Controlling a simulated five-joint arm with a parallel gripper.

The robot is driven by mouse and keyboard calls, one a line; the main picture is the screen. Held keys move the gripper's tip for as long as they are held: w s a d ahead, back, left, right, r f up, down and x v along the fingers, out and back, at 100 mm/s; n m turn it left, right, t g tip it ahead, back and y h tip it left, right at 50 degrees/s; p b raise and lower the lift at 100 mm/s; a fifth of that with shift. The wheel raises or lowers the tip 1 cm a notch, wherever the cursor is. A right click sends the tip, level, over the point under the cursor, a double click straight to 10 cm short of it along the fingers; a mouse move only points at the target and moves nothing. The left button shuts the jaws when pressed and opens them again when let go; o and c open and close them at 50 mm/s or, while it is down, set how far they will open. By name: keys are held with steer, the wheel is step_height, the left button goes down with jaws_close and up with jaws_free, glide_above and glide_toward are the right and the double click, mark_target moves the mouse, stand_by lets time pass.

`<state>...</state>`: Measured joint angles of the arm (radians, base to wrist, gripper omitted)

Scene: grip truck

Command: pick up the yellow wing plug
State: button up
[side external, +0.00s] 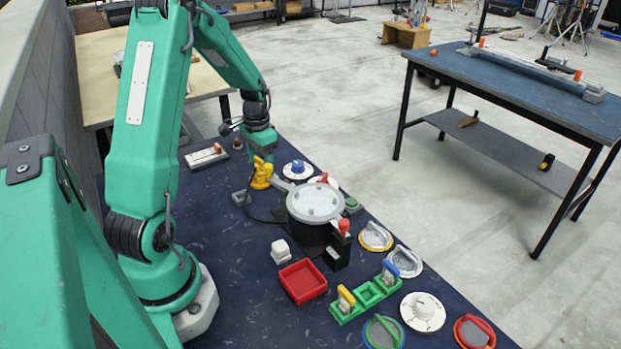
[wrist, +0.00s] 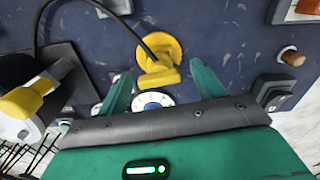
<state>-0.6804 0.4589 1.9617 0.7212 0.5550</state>
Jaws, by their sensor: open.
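A yellow piece with a round body and a wing-like bar (wrist: 158,62), joined to a black cable, lies on the dark blue bench; I take it for the yellow wing plug. In the wrist view it sits ahead of and between my gripper's fingers (wrist: 161,75), with free space on both sides. My gripper is open and empty. In the side view my gripper (side external: 263,154) hangs over the yellow cluster (side external: 262,174), where the plug and a nearby pot handle overlap, so its height above the plug is hard to tell.
A pot with a pale lid (side external: 314,202) stands close by; its yellow-tipped handle (wrist: 28,98) shows in the wrist view. A white disc with a blue knob (side external: 297,170) lies near the gripper. A red tray (side external: 303,281) and a green holder (side external: 368,294) are farther off.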

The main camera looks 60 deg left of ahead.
steer(key=shift+f, duration=1.35)
steer(key=c, duration=1.1)
